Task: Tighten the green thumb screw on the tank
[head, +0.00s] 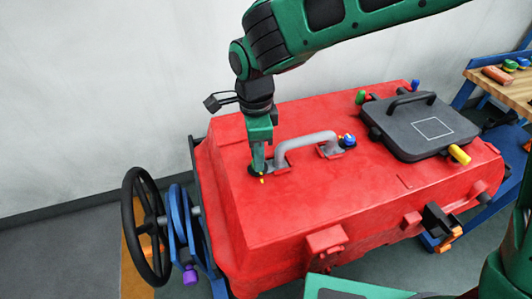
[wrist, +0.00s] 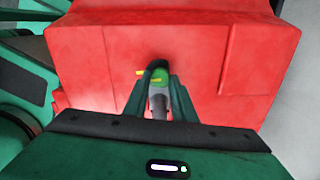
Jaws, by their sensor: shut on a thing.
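The red tank (head: 290,205) fills the middle of the head view, and its red surface (wrist: 190,50) fills the upper wrist view. My gripper (head: 258,168) points down at the tank's top, near the left end of a grey handle. In the wrist view my gripper (wrist: 159,84) is shut on the green thumb screw (wrist: 160,76), which shows between the fingertips with a dark collar and a small yellow mark beside it. In the head view the fingers hide most of the screw; only a yellow tip shows below them. How tight it sits cannot be seen.
The grey handle (head: 303,141) stands close to the right of my gripper. A blue knob (head: 348,139) is at its far end. A dark lid (head: 420,126) with green, blue and yellow knobs lies further right. A black handwheel (head: 146,227) stands left. A wooden bench (head: 512,88) is at right.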

